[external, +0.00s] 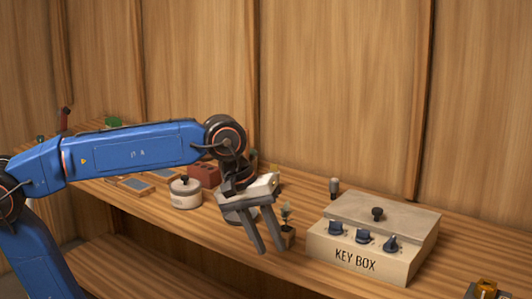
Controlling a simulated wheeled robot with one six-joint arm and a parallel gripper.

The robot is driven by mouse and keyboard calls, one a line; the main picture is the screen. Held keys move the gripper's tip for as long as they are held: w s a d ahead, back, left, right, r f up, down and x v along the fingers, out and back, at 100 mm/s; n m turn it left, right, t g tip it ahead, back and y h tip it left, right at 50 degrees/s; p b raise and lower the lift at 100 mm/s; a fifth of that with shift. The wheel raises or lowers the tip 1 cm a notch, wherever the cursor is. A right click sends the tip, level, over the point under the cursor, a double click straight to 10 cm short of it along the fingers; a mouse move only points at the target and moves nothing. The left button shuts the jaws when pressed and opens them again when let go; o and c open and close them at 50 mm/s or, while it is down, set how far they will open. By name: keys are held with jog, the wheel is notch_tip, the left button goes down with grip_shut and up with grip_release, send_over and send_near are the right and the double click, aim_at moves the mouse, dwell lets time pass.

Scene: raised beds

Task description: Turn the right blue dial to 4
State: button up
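The key box (354,262) stands on the wooden shelf at the right of the external view. Its label reads KEY BOX, and a round black knob sits on its lid. Three blue dials are on its front: a left dial (336,227), a middle dial (363,236) and the right blue dial (391,243). The numbers around the dials are too small to read. My gripper (265,250) hangs to the left of the box, fingers apart and pointing down, with nothing between them. It is clear of the dials.
A small potted plant (287,228) stands just beside my gripper, between it and the box. A white lidded pot (186,193) and a red brick-like block (204,176) are farther left. A dark item with an amber top (486,289) is at the lower right.

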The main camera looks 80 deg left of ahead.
jog(key=shift+s+f+m, duration=0.5)
jog(key=shift+s+f, duration=0.25)
jog(key=shift+w+r, duration=0.1)
notch_tip(320, 180, up, 17)
jog(key=m+y, duration=0.2)
jog(key=y, duration=0.2)
send_over(392, 238)
jog(key=s+d, duration=0.5)
jog(key=shift+g, duration=0.4)
jog(key=x, duration=1.7)
jog(key=shift+s+a, duration=0.1)
grip_shut()
